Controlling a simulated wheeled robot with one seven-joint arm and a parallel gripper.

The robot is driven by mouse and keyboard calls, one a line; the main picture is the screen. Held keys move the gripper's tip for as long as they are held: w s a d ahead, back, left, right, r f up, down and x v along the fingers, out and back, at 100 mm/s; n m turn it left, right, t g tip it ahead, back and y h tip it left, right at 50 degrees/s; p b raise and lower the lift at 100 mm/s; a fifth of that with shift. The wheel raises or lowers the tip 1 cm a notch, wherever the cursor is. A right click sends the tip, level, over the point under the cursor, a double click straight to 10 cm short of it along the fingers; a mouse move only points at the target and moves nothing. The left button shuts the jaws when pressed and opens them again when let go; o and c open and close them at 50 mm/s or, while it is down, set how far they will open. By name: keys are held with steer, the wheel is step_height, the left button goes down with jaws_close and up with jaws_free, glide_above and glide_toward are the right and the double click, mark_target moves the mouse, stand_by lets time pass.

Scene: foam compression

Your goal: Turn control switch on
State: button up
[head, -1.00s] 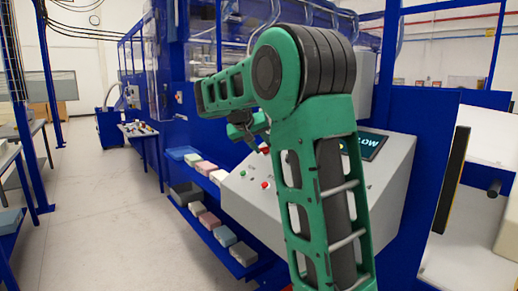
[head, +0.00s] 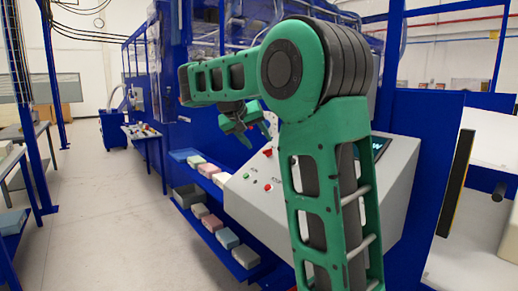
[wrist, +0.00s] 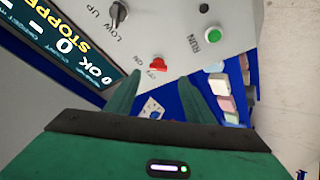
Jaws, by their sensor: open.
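The control switch (wrist: 158,65) is a small red knob on the grey panel, with OFF and ON lettering beside it in the wrist view. My gripper (wrist: 152,82) is open, with one green finger on each side below the switch in the picture. Nothing is between the fingers, and the switch appears clear of them. In the head view my gripper (head: 250,128) hangs over the upper left part of the grey control panel (head: 235,208). My arm covers much of that panel there.
A display (wrist: 60,45) reads STOPPED. Foam blocks (head: 227,238) lie on blue shelves left of the panel. The floor (head: 110,220) at left is clear.

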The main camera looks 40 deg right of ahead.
steer(key=shift+v, duration=1.95)
